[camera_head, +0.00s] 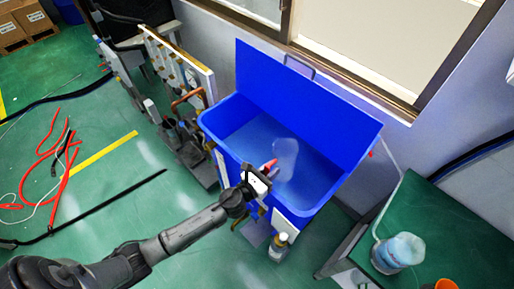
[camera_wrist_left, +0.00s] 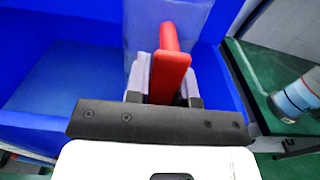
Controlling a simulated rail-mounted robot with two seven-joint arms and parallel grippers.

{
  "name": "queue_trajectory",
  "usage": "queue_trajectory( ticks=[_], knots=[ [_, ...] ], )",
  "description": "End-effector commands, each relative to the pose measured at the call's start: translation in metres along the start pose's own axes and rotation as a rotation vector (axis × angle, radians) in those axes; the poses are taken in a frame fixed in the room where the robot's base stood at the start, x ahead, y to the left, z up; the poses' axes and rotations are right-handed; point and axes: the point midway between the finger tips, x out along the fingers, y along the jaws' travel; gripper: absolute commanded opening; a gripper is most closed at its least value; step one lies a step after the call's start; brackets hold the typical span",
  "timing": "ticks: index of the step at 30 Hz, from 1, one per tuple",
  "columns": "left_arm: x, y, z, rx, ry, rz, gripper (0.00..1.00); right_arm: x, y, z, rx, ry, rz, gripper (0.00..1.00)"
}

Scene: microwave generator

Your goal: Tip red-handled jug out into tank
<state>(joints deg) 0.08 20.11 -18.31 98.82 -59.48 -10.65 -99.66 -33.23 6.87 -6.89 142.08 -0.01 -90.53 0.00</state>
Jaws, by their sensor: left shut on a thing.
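The blue tank (camera_head: 222,118) stands open below the window, with its blue lid raised at the back. My left gripper (camera_head: 266,170) is shut on the red handle of a translucent jug (camera_head: 285,158) and holds it over the inside of the tank. In the left wrist view the red handle (camera_wrist_left: 169,70) sits between the fingers of my left gripper (camera_wrist_left: 163,98). The jug body shows only in part beyond the handle there, and I cannot tell what it contains. My right gripper is not in view.
A green table (camera_head: 449,225) at the right bears a translucent blue-white container (camera_head: 398,253) and an orange cup (camera_head: 446,284). A small bottle (camera_head: 279,247) stands on the floor before the tank. Pipes and a panel (camera_head: 180,65) stand left of it. Red hoses (camera_head: 62,165) lie on the floor.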

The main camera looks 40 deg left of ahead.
Motion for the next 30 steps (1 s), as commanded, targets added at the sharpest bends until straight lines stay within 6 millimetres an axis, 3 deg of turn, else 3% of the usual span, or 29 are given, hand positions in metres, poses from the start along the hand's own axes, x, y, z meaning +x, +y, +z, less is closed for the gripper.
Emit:
queue_trajectory(
  ticks=[16, 30],
  knots=[
    [0.000, -0.002, 0.007, 0.036, -0.001, 0.000, 0.00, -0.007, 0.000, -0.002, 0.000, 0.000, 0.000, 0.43],
    [0.000, -0.004, 0.052, 0.034, -0.001, -0.001, 0.00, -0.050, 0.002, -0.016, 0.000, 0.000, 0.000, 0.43]
  ],
)
